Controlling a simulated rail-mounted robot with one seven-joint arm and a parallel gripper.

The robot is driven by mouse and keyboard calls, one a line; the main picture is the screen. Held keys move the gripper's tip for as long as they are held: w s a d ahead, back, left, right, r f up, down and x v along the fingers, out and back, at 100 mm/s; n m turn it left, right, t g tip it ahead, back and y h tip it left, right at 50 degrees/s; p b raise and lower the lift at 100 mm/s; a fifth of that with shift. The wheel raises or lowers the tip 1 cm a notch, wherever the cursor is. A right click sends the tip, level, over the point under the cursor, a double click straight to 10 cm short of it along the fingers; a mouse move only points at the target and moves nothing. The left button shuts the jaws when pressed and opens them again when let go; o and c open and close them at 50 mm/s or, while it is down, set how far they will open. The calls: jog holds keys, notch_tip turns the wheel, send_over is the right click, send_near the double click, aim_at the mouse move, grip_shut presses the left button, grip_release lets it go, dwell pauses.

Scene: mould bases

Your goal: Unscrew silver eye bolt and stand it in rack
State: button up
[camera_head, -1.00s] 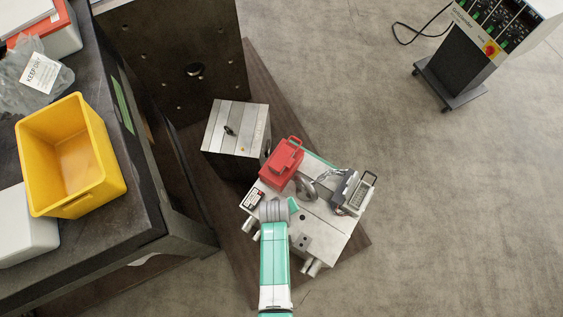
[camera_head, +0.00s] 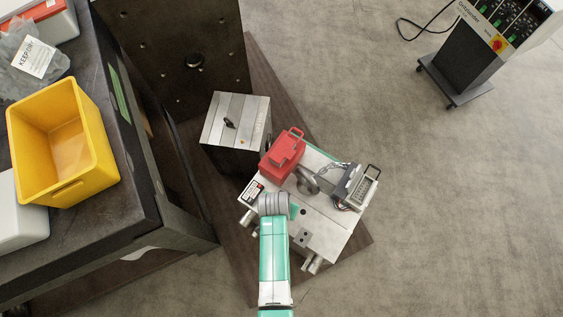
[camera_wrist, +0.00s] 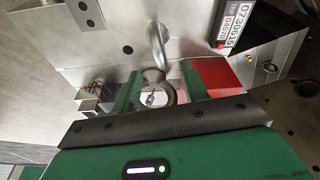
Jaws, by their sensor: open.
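In the head view my arm's end hides most of the gripper. I cannot clearly make out a rack.
A red box (camera_head: 283,153) with a handle sits close to the bolt. A grey device (camera_head: 360,187) with a chain is on the right. A second block (camera_head: 237,120) carries a dark eye bolt. A yellow bin (camera_head: 65,140) stands on the left bench.

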jog(key=b+x, duration=0.4)
jog(key=x, duration=0.2)
jog(key=shift+b, duration=0.3)
grip_shut()
jog(key=shift+r+n+p, duration=0.25)
jog(key=shift+n+p, duration=0.2)
jog(key=shift+n, duration=0.25)
jog(key=shift+d+n+y, duration=0.1)
jog(key=shift+n+y, duration=0.3)
jog(key=shift+n, duration=0.4)
jog(key=n+y, duration=0.1)
jog(key=n, duration=0.5)
jog(key=shift+f, duration=0.15)
